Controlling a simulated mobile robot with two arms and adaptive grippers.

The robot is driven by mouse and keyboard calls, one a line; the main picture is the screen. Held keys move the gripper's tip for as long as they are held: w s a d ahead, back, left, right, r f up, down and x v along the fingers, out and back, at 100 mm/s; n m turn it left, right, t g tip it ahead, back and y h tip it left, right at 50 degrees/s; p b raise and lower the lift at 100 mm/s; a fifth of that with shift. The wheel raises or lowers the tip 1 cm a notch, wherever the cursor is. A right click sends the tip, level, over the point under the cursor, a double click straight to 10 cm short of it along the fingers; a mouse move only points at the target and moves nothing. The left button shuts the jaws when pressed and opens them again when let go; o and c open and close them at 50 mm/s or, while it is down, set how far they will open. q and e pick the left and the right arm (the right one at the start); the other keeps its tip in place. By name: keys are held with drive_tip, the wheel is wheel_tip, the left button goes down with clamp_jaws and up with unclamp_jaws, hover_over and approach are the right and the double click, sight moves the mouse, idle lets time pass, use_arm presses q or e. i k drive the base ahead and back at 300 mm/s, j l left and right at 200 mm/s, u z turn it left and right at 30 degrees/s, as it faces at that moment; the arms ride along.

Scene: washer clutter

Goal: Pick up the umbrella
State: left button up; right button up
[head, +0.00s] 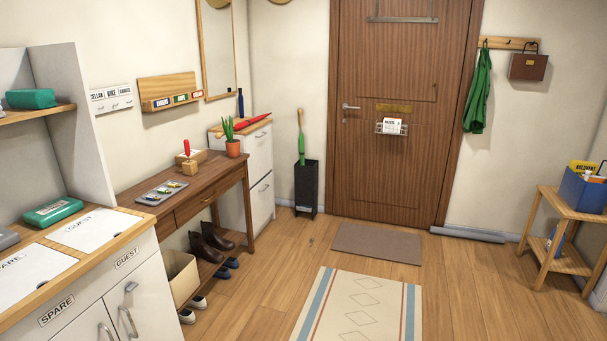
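A closed green umbrella (301,145) with a light wooden handle stands upright in a black umbrella stand (306,187), against the back wall left of the door. Its lower part is hidden inside the stand. A long red object (256,124), which looks like a folded umbrella, lies on top of the white cabinet (259,161) to the left. Neither of my grippers shows in the head view.
A wooden console table (215,168) with a plant and small items runs along the left wall, with boots and shoes below. A striped rug (340,318) and doormat (376,243) lie on open floor. A side table (567,214) stands right.

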sight(245, 124)
drive_tip(key=i, duration=2.65)
drive_tip(key=i+l+u, duration=0.1)
drive_tip(key=i+u, duration=0.15)
drive_tip(key=i, duration=0.35)
drive_tip(key=i+l+u, duration=0.2)
drive_tip(key=i, duration=0.4)
